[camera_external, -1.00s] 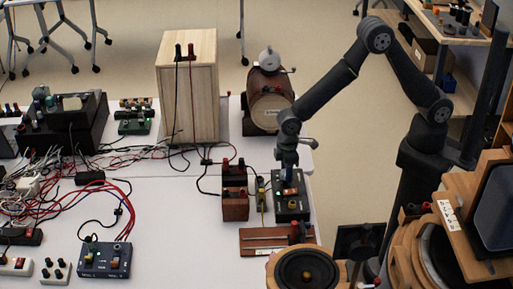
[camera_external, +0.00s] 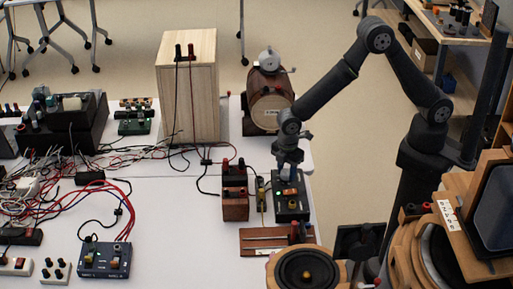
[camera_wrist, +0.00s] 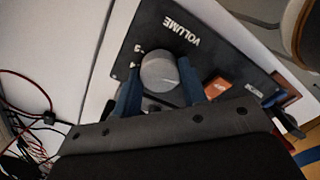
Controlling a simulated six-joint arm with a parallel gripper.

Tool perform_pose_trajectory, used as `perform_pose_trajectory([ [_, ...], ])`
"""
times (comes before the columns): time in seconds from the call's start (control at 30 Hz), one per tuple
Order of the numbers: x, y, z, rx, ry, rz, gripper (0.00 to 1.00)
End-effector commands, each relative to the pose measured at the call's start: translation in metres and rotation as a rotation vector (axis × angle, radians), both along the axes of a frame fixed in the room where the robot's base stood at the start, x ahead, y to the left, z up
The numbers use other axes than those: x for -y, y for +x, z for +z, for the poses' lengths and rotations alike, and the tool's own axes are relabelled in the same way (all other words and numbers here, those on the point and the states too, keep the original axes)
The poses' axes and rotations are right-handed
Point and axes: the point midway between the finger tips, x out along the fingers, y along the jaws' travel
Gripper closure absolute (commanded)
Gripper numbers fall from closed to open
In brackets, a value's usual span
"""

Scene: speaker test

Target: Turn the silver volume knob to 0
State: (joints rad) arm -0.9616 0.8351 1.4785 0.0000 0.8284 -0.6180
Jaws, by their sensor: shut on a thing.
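The silver volume knob (camera_wrist: 160,74) sits on a dark box (camera_wrist: 205,52) marked VOLUME, seen close up in the wrist view. My gripper (camera_wrist: 157,85) has its blue fingers on either side of the knob and is shut on it. In the external view the same dark box (camera_external: 292,208) stands near the table's right edge, with a green light and an orange switch (camera_external: 290,192) on top. My gripper (camera_external: 287,176) is over its far end there and hides the knob. Part of the dial's markings is hidden by the fingers.
A small brown box (camera_external: 235,206) with terminals stands just left of the dark box. A wooden cabinet (camera_external: 187,90) and a round-faced brown device (camera_external: 268,108) stand behind. A brown board (camera_external: 262,240) lies in front. Red and white wires tangle at the left.

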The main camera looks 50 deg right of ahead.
Motion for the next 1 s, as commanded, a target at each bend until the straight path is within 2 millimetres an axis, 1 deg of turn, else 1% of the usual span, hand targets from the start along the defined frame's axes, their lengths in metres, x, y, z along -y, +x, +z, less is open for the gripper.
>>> perform_pose_trajectory([
  [0.4, -0.001, 0.0, 0.001, 0.001, 0.002, 0.007, 0.84],
  [0.43, -0.001, 0.0, 0.001, 0.001, 0.001, 0.007, 0.57],
  [0.5, -0.001, 0.0, 0.001, 0.001, 0.001, 0.007, 0.44],
  [0.53, 0.0, 0.0, 0.001, 0.001, 0.001, 0.007, 0.4],
  [0.83, 0.0, 0.0, 0.002, 0.001, 0.001, 0.006, 0.4],
  [0.93, -0.001, 0.0, 0.009, 0.002, 0.003, 0.006, 0.4],
  [1.0, -0.001, 0.001, 0.019, 0.002, 0.003, 0.006, 0.4],
])
